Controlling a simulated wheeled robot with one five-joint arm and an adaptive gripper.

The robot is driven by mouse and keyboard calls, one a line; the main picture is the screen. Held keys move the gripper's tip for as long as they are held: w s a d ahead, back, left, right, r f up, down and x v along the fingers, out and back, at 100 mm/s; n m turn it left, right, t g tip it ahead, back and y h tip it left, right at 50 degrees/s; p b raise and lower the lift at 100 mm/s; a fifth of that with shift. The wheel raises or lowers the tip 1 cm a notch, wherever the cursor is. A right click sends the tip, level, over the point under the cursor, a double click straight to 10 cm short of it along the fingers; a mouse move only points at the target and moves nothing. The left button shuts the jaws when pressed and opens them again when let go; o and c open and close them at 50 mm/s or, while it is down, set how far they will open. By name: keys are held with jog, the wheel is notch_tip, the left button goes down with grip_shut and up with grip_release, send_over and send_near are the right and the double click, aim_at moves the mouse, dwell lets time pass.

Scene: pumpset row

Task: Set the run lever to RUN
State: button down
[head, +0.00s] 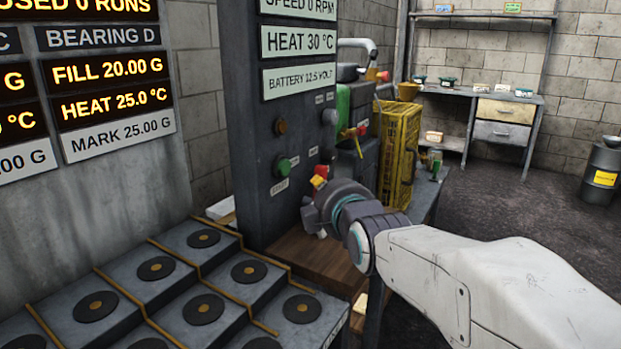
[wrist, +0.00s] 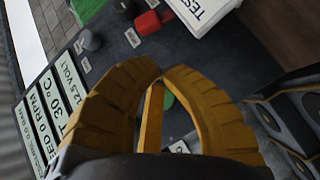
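A short red lever (wrist: 148,22) on the dark panel is most likely the run lever; its label is too small to read. It seems to be the red piece (head: 321,170) just above my fingers in the head view. My gripper (head: 317,182) is in front of the panel's lower part. In the wrist view its yellow fingers (wrist: 162,72) curve together with tips meeting, and no object shows between them. The red lever is beyond the tips and apart from them. A green button (wrist: 168,101) shows behind the fingers; it is also in the head view (head: 284,166).
A stepped rack (head: 120,262) with round pads stands at left. A yellow crate (head: 400,150) is behind my gripper. A white box (wrist: 205,12) lies near the red lever. Open floor is at right.

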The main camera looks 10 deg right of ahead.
aim_at(314, 174)
jog(key=shift+w+a+f+n+b, duration=0.1)
jog(key=shift+w+f+n+b, duration=0.35)
jog(key=shift+w, duration=1.2)
jog(key=shift+w+d+f+n+b, duration=0.1)
jog(key=shift+w+n+b, duration=0.35)
jog(key=shift+w, duration=1.2)
jog(key=shift+w+a+f+n+b, duration=0.2)
jog(key=shift+w+b, duration=0.45)
jog(key=shift+w, duration=1)
jog(key=shift+d+f, duration=0.15)
jog(key=shift+w+d+f+b, duration=0.15)
jog(key=shift+w+d+b, duration=0.2)
jog(key=shift+b, duration=0.5)
jog(key=shift+w+d+r, duration=0.2)
